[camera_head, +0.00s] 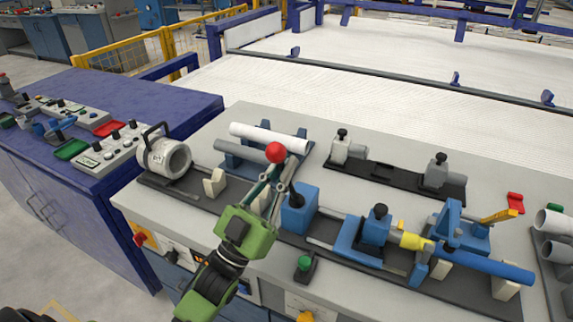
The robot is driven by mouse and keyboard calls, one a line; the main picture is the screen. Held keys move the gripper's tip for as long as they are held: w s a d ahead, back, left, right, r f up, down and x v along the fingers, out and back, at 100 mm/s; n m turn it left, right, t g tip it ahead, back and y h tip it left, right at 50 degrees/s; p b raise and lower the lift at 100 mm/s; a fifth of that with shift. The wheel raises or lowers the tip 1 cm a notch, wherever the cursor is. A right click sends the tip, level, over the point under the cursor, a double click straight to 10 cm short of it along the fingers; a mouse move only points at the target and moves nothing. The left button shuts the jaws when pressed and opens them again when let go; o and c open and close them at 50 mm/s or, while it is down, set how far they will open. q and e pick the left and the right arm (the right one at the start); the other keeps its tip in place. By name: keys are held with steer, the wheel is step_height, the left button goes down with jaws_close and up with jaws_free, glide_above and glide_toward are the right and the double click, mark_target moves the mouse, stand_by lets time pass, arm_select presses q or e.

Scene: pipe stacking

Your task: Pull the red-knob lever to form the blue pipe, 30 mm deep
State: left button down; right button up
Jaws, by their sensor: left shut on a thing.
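The red knob (276,152) tops a lever whose shaft is mostly hidden by my gripper. My left gripper (275,178), on a green arm from below, has its fingers closed just under the knob, shut on the lever. The blue pipe (495,268) lies along the machine at the right, supported on a pale block. Its left end is by a yellow cone (412,241) held in a blue clamp carriage (362,236) with a black knob. My right gripper is not in view.
White and grey pipes (268,136) lie on a rack behind the lever. A blue block (299,208) with a black handle stands close right of the gripper. A green button (304,263) sits on the front of the bench. Grey pipes (553,222) lie at the right edge.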

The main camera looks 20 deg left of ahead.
arm_select(q)
steer(key=shift+f, duration=0.3)
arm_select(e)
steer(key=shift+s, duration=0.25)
arm_select(q)
steer(key=c, duration=2.2)
jaws_free()
steer(key=shift+o, duration=0.3)
steer(key=shift+s+r, duration=0.2)
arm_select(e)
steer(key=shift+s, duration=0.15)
arm_select(q)
steer(key=shift+f, duration=0.15)
steer(key=v, duration=1.2)
steer(key=shift+s, duration=0.1)
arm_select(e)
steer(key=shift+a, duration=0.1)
